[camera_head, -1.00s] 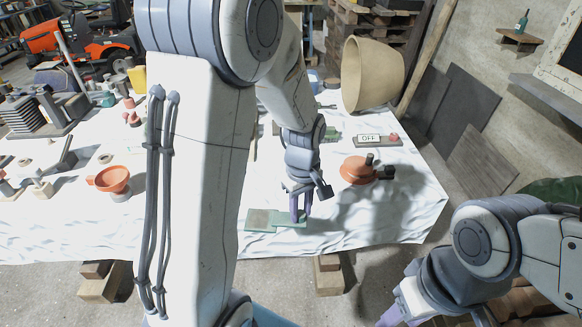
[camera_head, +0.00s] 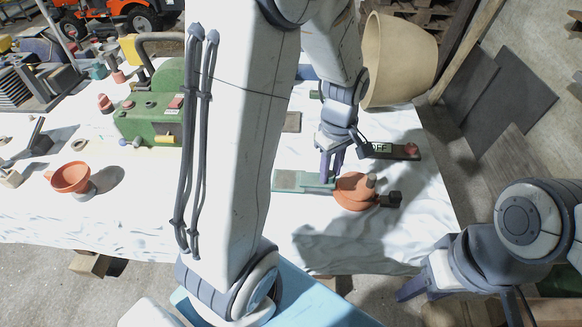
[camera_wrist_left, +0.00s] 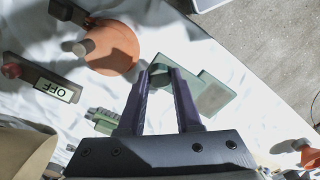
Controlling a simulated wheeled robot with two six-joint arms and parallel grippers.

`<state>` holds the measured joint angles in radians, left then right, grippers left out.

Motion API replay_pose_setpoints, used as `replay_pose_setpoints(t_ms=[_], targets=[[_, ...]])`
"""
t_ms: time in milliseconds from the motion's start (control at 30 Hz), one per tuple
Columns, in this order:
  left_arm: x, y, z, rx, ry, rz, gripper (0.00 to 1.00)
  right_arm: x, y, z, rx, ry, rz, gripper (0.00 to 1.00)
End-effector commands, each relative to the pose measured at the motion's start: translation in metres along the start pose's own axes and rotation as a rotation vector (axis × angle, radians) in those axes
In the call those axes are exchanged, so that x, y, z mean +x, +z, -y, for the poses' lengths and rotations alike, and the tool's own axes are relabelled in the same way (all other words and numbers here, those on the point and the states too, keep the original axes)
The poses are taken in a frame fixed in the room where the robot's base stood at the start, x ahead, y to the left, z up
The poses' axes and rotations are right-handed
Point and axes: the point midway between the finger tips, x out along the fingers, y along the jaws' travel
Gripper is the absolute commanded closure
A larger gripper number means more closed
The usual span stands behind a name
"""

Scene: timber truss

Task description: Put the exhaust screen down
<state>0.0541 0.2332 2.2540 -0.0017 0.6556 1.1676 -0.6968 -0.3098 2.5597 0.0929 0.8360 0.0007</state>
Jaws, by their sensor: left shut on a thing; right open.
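The exhaust screen (camera_head: 289,181) is a flat green plate with a grey-brown mesh square; it also shows in the left wrist view (camera_wrist_left: 211,97). My left gripper (camera_head: 329,172) is shut on the plate's narrower green end, and its fingers (camera_wrist_left: 163,77) hide part of that end. The plate is level, low over or on the white cloth; I cannot tell if it touches. Its held end is close beside an orange round part (camera_head: 355,191). My right gripper (camera_head: 408,291) is open, low at the right, off the table, and partly hidden by its arm.
The white-clothed table (camera_head: 330,225) has clear cloth in front of the plate. An OFF plate (camera_head: 398,151) and a large tan pot (camera_head: 398,60) stand behind right. A green machine (camera_head: 155,112) and an orange funnel (camera_head: 70,178) are at left, past my arm.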

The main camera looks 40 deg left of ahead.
Motion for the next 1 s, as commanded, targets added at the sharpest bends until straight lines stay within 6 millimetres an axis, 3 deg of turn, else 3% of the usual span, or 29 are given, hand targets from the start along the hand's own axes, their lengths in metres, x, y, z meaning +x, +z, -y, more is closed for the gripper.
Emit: replay_pose_setpoints(t_ms=[167, 533, 700, 1000], targets=[[0.012, -0.024, 0.005, -0.012, -0.006, 0.003, 1.0, -0.007, 0.0, 0.001, 0.0, 0.0, 0.0, 0.5], [0.059, -0.103, 0.01, -0.009, -0.003, 0.002, 1.0, -0.028, -0.001, 0.002, 0.001, 0.0, 0.0, 0.5], [0.069, -0.116, 0.009, -0.003, -0.001, 0.0, 1.0, -0.03, -0.002, 0.002, 0.002, 0.0, 0.0, 0.5], [0.103, -0.116, 0.009, -0.001, -0.004, 0.003, 1.0, -0.042, -0.002, 0.003, 0.002, 0.0, 0.0, 0.5]])
